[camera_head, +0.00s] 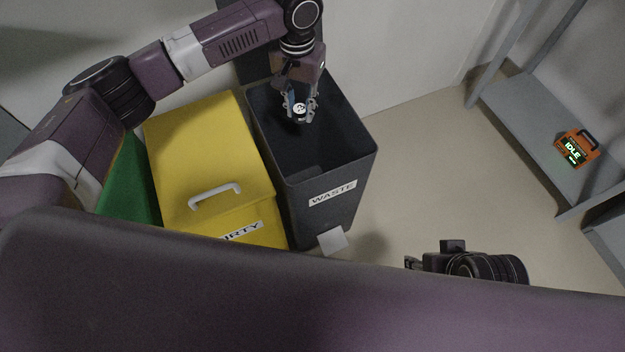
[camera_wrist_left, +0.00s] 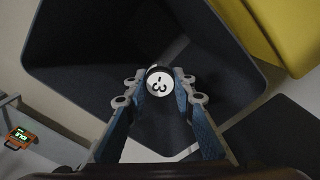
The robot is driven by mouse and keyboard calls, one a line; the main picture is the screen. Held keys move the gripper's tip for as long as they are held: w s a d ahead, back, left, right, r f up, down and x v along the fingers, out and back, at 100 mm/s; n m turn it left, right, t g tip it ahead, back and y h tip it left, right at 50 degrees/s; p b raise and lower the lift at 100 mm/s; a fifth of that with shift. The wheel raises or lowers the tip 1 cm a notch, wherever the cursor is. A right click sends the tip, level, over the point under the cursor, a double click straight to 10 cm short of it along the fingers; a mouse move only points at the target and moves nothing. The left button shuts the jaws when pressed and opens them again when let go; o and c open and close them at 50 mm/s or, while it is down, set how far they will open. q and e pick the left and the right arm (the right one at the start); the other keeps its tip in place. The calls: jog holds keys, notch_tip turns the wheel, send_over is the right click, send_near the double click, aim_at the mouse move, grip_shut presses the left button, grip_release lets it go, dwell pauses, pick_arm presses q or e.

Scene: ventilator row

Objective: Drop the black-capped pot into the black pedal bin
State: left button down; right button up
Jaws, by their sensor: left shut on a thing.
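The black pedal bin (camera_head: 362,160), labelled WASTE, stands open at the centre of the head view. My left gripper (camera_head: 300,116) is over its opening, shut on a small pot (camera_head: 299,108). In the left wrist view the pot (camera_wrist_left: 159,81) sits between the fingertips of the left gripper (camera_wrist_left: 160,90), showing a white face with a dark marking and a black edge. The dark inside of the bin (camera_wrist_left: 90,60) lies beyond it. My right gripper (camera_head: 412,263) is low at the right of the head view, mostly hidden, away from the bin.
A yellow lidded bin (camera_head: 200,140) with a white handle stands directly left of the black bin, and a green bin (camera_head: 132,180) beyond it. A grey shelf (camera_head: 520,120) at right holds an orange device (camera_head: 577,148) reading IDLE. The floor between is clear.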

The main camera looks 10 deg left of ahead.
pick_arm(q)
jog(key=c, duration=1.5)
grip_release()
jog(key=shift+c, duration=0.2)
notch_tip(320, 180, up, 12)
